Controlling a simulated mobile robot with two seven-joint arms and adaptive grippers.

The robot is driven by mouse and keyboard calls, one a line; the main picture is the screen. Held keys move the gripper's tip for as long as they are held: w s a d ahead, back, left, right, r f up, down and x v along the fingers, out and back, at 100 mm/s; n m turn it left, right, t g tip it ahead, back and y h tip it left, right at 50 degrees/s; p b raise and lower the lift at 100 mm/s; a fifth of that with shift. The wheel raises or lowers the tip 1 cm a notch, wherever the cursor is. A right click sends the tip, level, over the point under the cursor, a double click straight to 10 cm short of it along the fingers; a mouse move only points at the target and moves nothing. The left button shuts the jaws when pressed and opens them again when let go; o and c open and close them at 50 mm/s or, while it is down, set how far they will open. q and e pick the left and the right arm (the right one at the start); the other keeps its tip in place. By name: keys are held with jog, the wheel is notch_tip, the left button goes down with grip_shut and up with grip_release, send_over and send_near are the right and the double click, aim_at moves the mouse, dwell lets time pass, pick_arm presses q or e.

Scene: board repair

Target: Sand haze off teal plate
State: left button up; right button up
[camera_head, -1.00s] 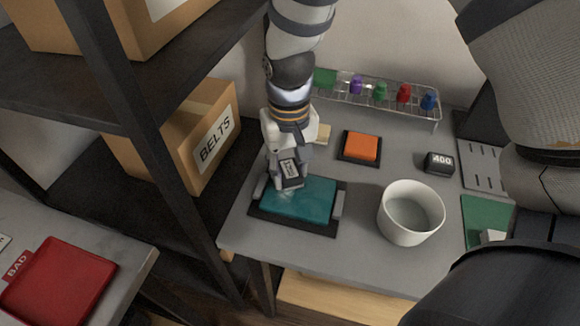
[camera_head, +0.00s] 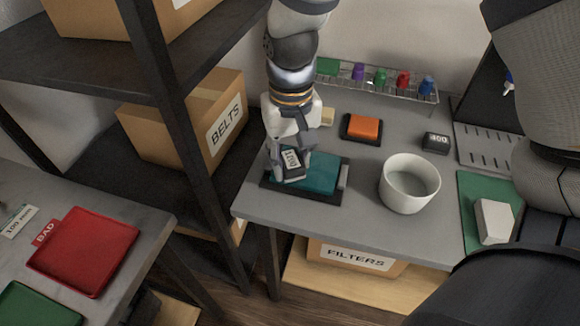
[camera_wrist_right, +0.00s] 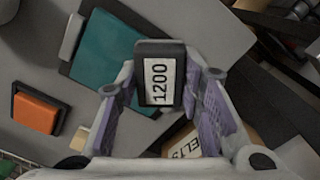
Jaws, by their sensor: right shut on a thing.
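The teal plate (camera_head: 322,176) lies flat in a black holder (camera_head: 333,201) near the left end of the grey bench. No haze patch can be made out on it. My right gripper (camera_head: 291,158) is shut on a dark sanding block labelled 1200 (camera_head: 292,164), over the plate's left part. The block also shows between the fingers in the wrist view (camera_wrist_right: 161,80), beside the teal plate (camera_wrist_right: 110,52). I cannot tell whether the block touches the plate. A dark block labelled 400 (camera_head: 436,143) rests farther right. My left gripper is not in view.
A white bowl (camera_head: 409,190) stands right of the plate. An orange pad (camera_head: 363,129) and a wire rack (camera_head: 390,90) with coloured caps are behind. A green mat (camera_head: 475,190) holds a white block (camera_head: 493,222). A red tray (camera_head: 88,250) is on another table.

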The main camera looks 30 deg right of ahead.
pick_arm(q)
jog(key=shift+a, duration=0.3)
pick_arm(e)
jog(key=shift+r, duration=2.6)
